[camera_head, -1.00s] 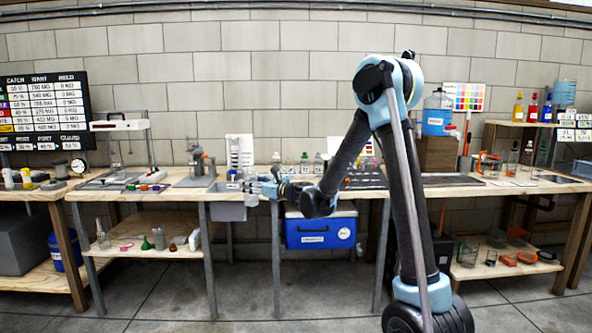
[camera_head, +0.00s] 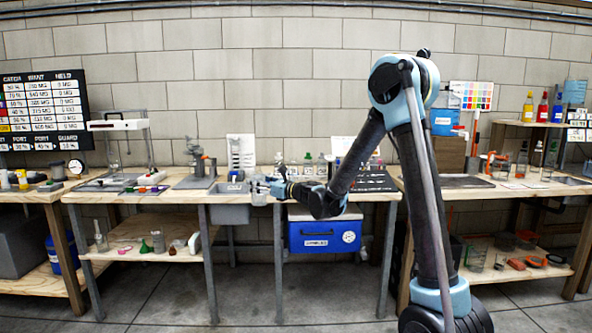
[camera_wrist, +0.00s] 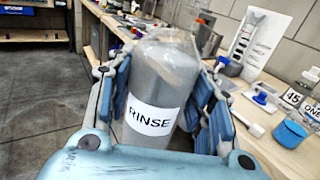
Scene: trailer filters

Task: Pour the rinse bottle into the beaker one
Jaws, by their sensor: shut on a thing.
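The rinse bottle (camera_wrist: 158,85) is a clear-grey bottle with a white RINSE label, large in the middle of the wrist view. My gripper (camera_wrist: 160,108) is shut on it, with blue-padded fingers on both sides. The bottle looks roughly upright, its top toward the far side. In the head view my gripper (camera_head: 271,187) holds the bottle (camera_head: 259,192) at the front edge of the middle bench, beside the grey sink. I cannot tell which vessel is beaker one.
A white chart stand (camera_wrist: 258,42) is behind. The grey sink (camera_head: 230,212) is left of my gripper, and a blue box (camera_head: 323,233) hangs under the bench. The floor in front is clear.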

